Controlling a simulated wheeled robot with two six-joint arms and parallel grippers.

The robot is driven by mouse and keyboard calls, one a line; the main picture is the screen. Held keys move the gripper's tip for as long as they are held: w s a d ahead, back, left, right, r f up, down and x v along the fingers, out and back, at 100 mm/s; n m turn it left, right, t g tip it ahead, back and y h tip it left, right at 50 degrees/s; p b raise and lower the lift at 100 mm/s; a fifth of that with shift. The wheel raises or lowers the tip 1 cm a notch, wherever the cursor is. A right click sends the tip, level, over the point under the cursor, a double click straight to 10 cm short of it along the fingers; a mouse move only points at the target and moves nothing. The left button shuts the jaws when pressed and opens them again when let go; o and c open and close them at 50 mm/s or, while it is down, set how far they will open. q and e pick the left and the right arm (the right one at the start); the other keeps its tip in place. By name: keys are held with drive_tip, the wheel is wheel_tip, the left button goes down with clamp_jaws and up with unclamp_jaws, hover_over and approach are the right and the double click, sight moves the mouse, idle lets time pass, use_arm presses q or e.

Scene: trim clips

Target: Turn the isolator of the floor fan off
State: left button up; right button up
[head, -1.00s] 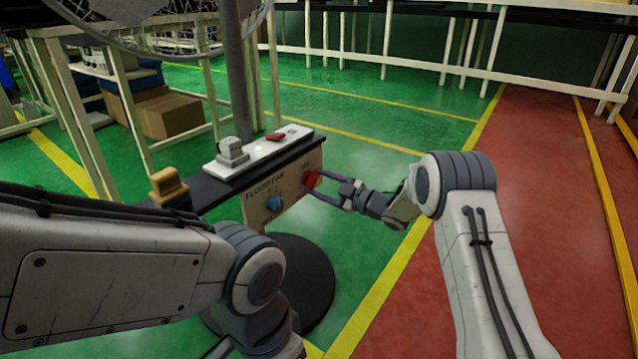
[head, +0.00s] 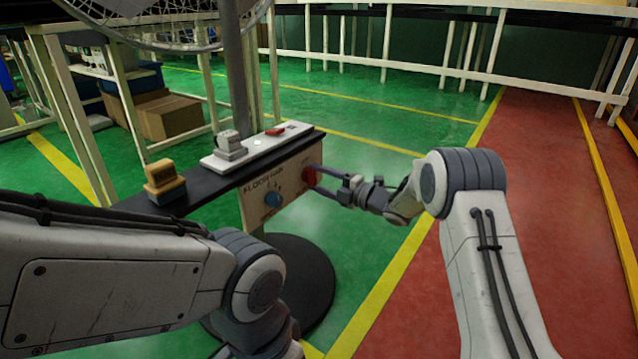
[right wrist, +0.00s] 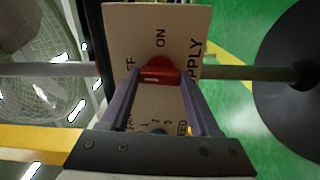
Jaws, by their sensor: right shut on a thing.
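The floor fan's control panel (head: 290,184) is a pale upright board under a dark shelf. Its red isolator handle (head: 309,176) is at the panel's right end. My right gripper (head: 318,180) is shut on this handle from the right. In the right wrist view the red handle (right wrist: 158,74) lies crosswise between the fingertips. ON is printed above it in that view, and part of OFF shows to its left. A blue knob (head: 272,200) is lower left on the panel. My left arm crosses the lower left, with its gripper out of view.
On the shelf (head: 200,188) are a yellow-topped block (head: 163,177) and a white strip (head: 262,143) with a grey switch box (head: 230,144). The fan's cage (head: 150,22) and pole (head: 236,80) rise behind. A round dark base (head: 300,285) is on the floor. Open floor is to the right.

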drive_tip(key=shift+f+n, duration=0.1)
drive_tip(key=shift+n, duration=0.4)
drive_tip(key=o, duration=1.4)
drive_tip(key=shift+c, duration=0.2)
drive_tip(key=shift+d, duration=0.1)
drive_tip(key=shift+s+d+r, duration=0.2)
drive_tip(key=shift+s+d, duration=0.05)
drive_tip(key=shift+d, duration=0.05)
drive_tip(key=p+v, duration=0.4)
drive_tip(key=v, duration=0.5)
drive_tip(key=shift+s+d, duration=0.2)
